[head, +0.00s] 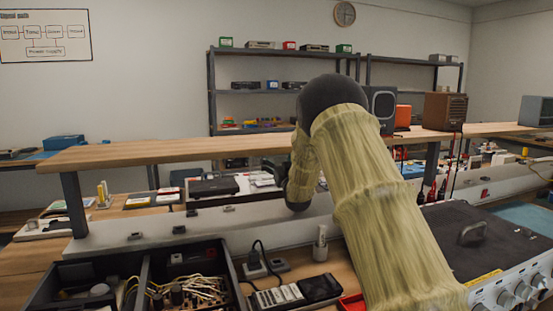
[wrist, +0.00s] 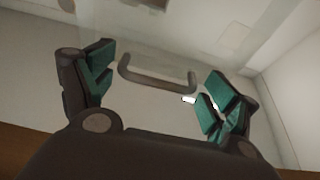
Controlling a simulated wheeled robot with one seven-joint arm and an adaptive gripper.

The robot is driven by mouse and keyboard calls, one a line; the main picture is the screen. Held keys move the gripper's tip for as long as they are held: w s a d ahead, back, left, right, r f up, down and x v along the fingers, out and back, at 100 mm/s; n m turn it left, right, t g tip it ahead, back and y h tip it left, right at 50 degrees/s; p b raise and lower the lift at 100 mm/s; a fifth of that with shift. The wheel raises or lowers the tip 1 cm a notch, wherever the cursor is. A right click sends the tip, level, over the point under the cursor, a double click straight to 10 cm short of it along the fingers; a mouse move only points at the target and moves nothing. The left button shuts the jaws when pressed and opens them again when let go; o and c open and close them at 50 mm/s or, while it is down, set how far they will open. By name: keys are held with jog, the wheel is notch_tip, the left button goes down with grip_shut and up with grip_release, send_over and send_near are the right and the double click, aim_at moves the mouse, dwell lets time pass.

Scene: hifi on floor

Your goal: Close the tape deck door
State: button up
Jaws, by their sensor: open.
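In the wrist view my gripper (wrist: 157,86) is open, with teal pads on its two dark fingers at left and right. A dark U-shaped handle (wrist: 150,80) shows in the gap between the fingers. It seems fixed to a pale, see-through panel (wrist: 150,58), which may be the tape deck door. I cannot tell whether any finger touches the handle. In the head view my arm, in a yellowish sleeve, hides my gripper, and I cannot make out the tape deck door there.
A workbench with a raised wooden shelf (head: 200,151) crosses the head view. An open case of wired parts (head: 190,290) stands front left. A dark-topped unit with knobs (head: 440,220) stands at right. Metal shelving (head: 212,100) is behind.

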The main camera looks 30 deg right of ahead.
jog(key=shift+w+r, duration=0.2)
jog(key=shift+w, duration=0.05)
jog(key=c, duration=1.3)
jog(key=shift+o, duration=0.2)
jog(key=shift+w, duration=0.1)
